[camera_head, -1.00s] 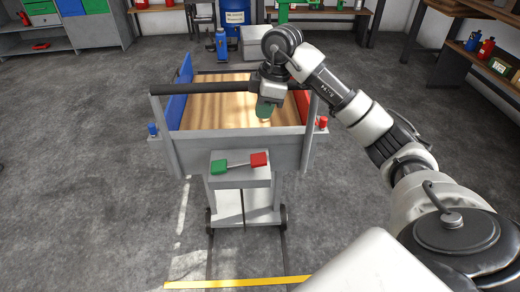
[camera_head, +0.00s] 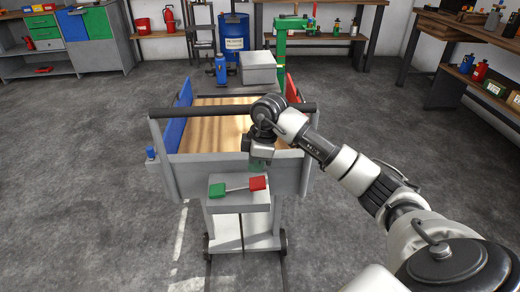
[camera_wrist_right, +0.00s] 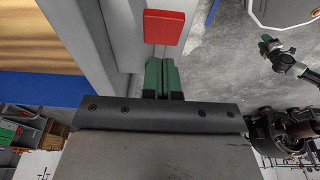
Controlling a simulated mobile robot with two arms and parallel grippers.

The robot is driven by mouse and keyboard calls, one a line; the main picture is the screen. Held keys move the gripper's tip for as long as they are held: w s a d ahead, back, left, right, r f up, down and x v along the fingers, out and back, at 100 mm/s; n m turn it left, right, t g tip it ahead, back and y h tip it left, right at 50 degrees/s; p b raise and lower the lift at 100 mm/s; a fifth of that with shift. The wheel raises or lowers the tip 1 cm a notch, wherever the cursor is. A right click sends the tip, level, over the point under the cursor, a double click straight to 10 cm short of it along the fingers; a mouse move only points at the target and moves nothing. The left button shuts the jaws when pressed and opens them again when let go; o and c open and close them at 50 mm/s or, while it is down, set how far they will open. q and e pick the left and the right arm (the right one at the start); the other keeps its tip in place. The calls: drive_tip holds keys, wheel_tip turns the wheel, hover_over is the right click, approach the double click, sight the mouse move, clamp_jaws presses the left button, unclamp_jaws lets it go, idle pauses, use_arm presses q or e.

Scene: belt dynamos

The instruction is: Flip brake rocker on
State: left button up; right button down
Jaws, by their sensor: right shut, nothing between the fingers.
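The brake rocker (camera_head: 237,188) sits on a grey box (camera_head: 237,203) at the front of a cart. It is a thin bar with a green pad (camera_head: 217,190) on the left and a red pad (camera_head: 258,183) on the right. The red end looks slightly higher in the head view. My right gripper (camera_head: 258,165) is shut and empty, close above and behind the red pad. In the right wrist view its green fingers (camera_wrist_right: 162,76) are together, with the red pad (camera_wrist_right: 163,27) apart from their tips. The green pad is out of that view. My left gripper is not seen.
The cart's grey front panel (camera_head: 190,175) and dark crossbar (camera_head: 215,111) are close to my right gripper. A blue knob (camera_head: 150,153) is on the cart's left. A blue bottle (camera_head: 221,69) and grey box (camera_head: 258,66) stand behind. The floor in front is open.

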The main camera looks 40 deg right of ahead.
sight(261, 181)
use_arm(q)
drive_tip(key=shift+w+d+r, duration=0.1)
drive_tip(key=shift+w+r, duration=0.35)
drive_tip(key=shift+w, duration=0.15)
use_arm(e)
drive_tip(key=shift+s+d+f, duration=0.1)
drive_tip(key=shift+d+f, duration=0.1)
drive_tip(key=shift+f, duration=0.75)
drive_tip(key=shift+s+d+f, duration=0.1)
drive_tip(key=shift+d+f, duration=0.05)
drive_tip(key=shift+f, duration=0.75)
drive_tip(key=shift+s+d+f+t+y, duration=0.2)
drive_tip(key=shift+d+f+t+y, duration=0.15)
drive_tip(key=shift+y, duration=0.2)
drive_tip(key=shift+s+d+f+t+y, duration=0.2)
drive_tip(key=shift+f+t+y, duration=0.15)
drive_tip(key=shift+f+y, duration=0.15)
drive_tip(key=shift+y, duration=0.35)
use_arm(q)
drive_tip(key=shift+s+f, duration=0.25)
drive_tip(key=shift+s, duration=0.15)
use_arm(e)
drive_tip(key=shift+w, duration=0.1)
